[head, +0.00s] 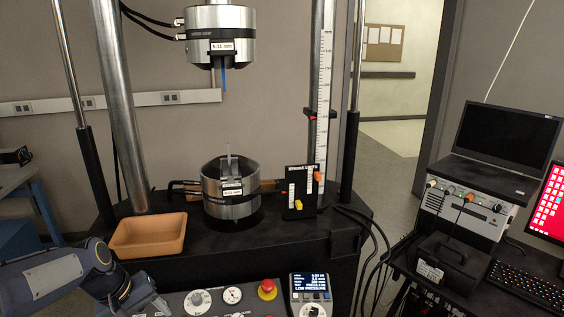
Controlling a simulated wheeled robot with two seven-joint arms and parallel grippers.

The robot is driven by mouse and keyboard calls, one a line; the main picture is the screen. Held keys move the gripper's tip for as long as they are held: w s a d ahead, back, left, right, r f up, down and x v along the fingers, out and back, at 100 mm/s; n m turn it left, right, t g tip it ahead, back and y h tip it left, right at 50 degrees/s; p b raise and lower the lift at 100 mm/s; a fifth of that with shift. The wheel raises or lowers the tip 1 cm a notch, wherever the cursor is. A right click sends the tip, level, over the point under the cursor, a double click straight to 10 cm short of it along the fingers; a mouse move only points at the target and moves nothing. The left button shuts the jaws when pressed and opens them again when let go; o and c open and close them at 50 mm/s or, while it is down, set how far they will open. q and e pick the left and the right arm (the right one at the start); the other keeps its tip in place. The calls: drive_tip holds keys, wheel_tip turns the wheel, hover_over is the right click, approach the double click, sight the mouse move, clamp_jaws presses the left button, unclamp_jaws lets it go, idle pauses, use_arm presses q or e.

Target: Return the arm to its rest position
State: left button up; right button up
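My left arm comes in from the lower left, in front of the test machine. Its gripper (150,304) is low at the bottom edge of the head view, just below the tan tray (148,236) and left of the control panel. Its fingertips are cut off or too small to read, so I cannot tell whether it is open or shut. My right arm and gripper are not in view.
The machine's upper grip (220,36) has a thin blue piece hanging below it. The lower grip (230,188) stands on the black bed. A red emergency button (267,289) and a pressure display (311,287) are close right of my gripper. Steel columns flank the bed.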

use_arm(q)
drive_tip(key=s+d+r+m+t, duration=0.1)
drive_tip(key=s+d, duration=0.3)
drive_tip(key=s, duration=0.6)
drive_tip(key=s+d+r+m+t, duration=0.2)
drive_tip(key=s+d+m, duration=0.2)
drive_tip(key=s, duration=0.6)
drive_tip(key=shift+s+d+r+h, duration=0.3)
drive_tip(key=shift+d+r, duration=0.05)
drive_tip(key=shift+d, duration=0.25)
drive_tip(key=shift+o, duration=0.4)
idle(0.8)
